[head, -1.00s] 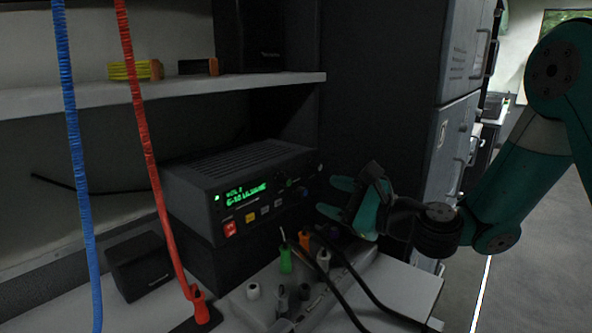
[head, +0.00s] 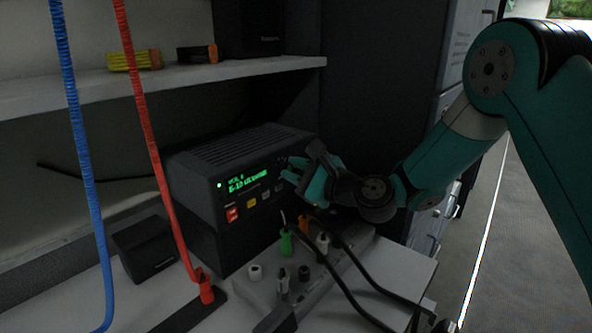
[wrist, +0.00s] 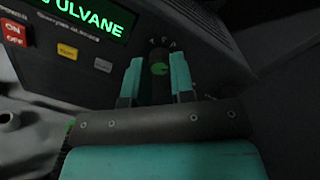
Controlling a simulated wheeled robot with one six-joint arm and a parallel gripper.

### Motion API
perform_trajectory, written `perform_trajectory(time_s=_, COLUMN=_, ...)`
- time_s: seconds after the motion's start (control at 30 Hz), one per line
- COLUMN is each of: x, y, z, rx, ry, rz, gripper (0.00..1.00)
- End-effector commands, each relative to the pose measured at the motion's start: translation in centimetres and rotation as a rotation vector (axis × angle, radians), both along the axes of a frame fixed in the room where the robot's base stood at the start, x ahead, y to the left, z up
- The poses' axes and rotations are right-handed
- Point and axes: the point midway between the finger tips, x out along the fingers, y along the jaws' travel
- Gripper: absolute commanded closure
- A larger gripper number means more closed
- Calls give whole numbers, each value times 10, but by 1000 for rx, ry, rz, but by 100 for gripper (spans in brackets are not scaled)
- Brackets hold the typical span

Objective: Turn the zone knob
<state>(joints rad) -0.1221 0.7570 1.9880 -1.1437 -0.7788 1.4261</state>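A console with a green-handled plug (head: 286,240) and black cables stands below my gripper. Blue (head: 83,160) and red (head: 150,150) coiled cords hang at left. A shelf (head: 170,80) is above, and a dark cabinet is behind at right.

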Motion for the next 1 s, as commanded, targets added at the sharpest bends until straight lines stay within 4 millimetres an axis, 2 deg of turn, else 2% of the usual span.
perform_trajectory(time_s=0.03, x=0, y=0, z=0, rx=0, ry=0, rz=1, gripper=90)
perform_trajectory(time_s=0.07, x=0, y=0, z=0, rx=0, ry=0, rz=1, gripper=97)
perform_trajectory(time_s=0.1, x=0, y=0, z=0, rx=0, ry=0, rz=1, gripper=100)
perform_trajectory(time_s=0.13, x=0, y=-4, z=0, rx=0, ry=2, rz=-1, gripper=100)
perform_trajectory(time_s=0.47, x=0, y=0, z=-1, rx=-42, ry=-44, rz=0, gripper=100)
perform_trajectory(time_s=1.0, x=0, y=1, z=-1, rx=-321, ry=-328, rz=3, gripper=100)
